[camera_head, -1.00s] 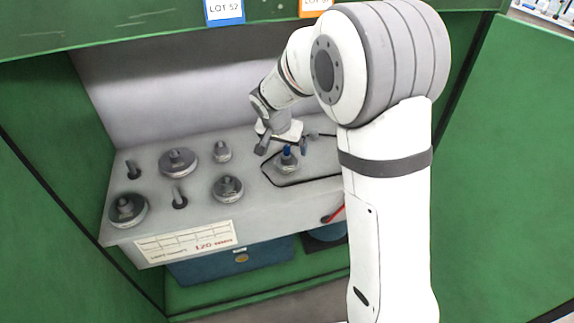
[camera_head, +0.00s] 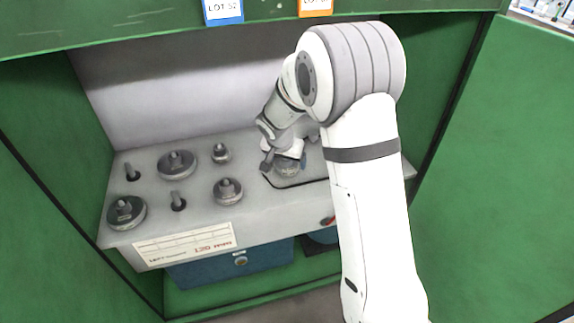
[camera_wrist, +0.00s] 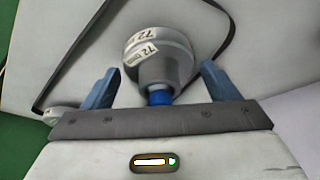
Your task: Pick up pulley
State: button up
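The pulley (camera_wrist: 158,60) is a grey stepped disc with white labels reading 72 and a blue end piece. It shows in the wrist view between the two blue fingers of my gripper (camera_wrist: 160,82). The fingers are spread, with a gap on each side of the pulley's narrow part. In the head view the pulley (camera_head: 287,171) stands on the grey shelf inside a black outline. My gripper (camera_head: 284,157) is right over it there and hides its top.
Several other grey pulleys and pegs stand on the shelf (camera_head: 150,236) to the left, such as a wide pulley (camera_head: 177,163) and a nearer one (camera_head: 228,190). Green cabinet walls (camera_head: 500,170) close in both sides. A blue box (camera_head: 235,262) sits below.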

jog(key=c, duration=1)
jog(key=shift+o, duration=0.2)
notch_tip(320, 180, up, 10)
jog(key=shift+r+p, duration=0.1)
jog(key=shift+p, duration=0.65)
